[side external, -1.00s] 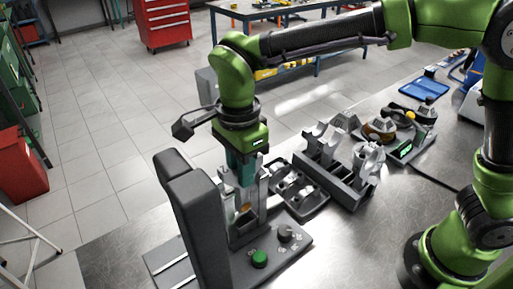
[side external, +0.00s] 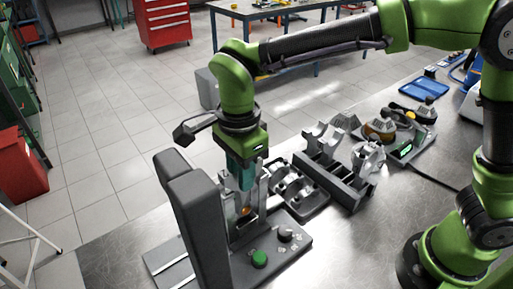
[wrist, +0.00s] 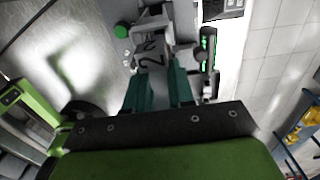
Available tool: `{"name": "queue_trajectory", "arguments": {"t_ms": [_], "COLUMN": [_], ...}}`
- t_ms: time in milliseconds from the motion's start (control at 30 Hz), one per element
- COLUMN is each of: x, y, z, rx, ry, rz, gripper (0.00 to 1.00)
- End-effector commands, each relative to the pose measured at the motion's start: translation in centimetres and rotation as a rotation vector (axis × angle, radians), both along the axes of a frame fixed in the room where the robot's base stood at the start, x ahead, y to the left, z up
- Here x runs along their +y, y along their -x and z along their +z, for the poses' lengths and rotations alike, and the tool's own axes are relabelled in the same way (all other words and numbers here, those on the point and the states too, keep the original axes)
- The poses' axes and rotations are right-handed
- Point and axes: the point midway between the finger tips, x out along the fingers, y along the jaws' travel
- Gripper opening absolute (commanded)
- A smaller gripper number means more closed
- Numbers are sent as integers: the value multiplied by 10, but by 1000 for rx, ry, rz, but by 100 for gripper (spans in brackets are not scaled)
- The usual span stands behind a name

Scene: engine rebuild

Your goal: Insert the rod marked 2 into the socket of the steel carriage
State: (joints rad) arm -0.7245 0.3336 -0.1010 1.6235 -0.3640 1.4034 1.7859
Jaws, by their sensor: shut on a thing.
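My gripper (side external: 243,187) is shut on the rod marked 2 (wrist: 150,57), a grey metal connecting rod whose dark "2" shows in the wrist view. In the side view the rod hangs upright below the teal fingers, mostly hidden by them and the metal around it. The steel carriage (side external: 263,186) is the upright metal part of the press station, close around and behind the fingers. The rod's lower part is down at the carriage, near a small copper-coloured spot. I cannot tell whether the rod's end is inside the socket.
A tall dark column (side external: 198,222) stands close left of my gripper. The station base has a green button (side external: 259,259) and a dark knob (side external: 285,236). A cap tray (side external: 305,197) and a rod rack (side external: 338,183) stand to the right.

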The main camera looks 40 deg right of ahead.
Motion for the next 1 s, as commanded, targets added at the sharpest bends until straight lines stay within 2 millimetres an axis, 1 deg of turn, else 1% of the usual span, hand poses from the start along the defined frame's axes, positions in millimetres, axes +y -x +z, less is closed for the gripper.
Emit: {"name": "queue_trajectory", "arguments": {"t_ms": [367,400,533,567,767,900,1000], "x": [0,0,0,0,0,0,0], "y": [0,0,0,0,0,0,0], "z": [-2,-2,-2,-2,-3,-4,-4], "rx": [-1,0,0,0,0,2,2], "ry": [0,0,0,0,1,2,3], "rz": [-1,-1,0,0,0,0,0], "gripper": [0,29,49,53,53,74,74]}}
